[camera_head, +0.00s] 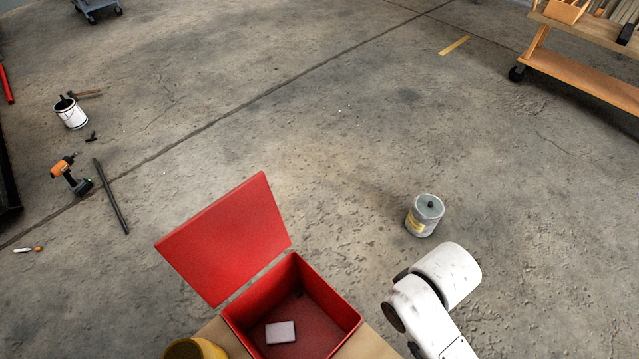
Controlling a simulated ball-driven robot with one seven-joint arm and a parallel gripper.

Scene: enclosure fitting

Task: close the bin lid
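The red bin (342,302) stands at the bottom centre of the head view, open at the top. Its flat red lid (226,238) is raised and tilted back on the bin's upper left side. A small pale block (280,332) lies inside on the bin's floor. My white arm shows to the right of the bin, apart from it. My gripper is not visible in this view.
The bin sits on a wooden surface (368,345). A yellow round object (196,348) is left of it. A grey can (424,215) stands beyond my arm. A drill (70,175), a paint can (70,112) and a wooden cart (580,80) are farther off. The middle floor is mostly clear.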

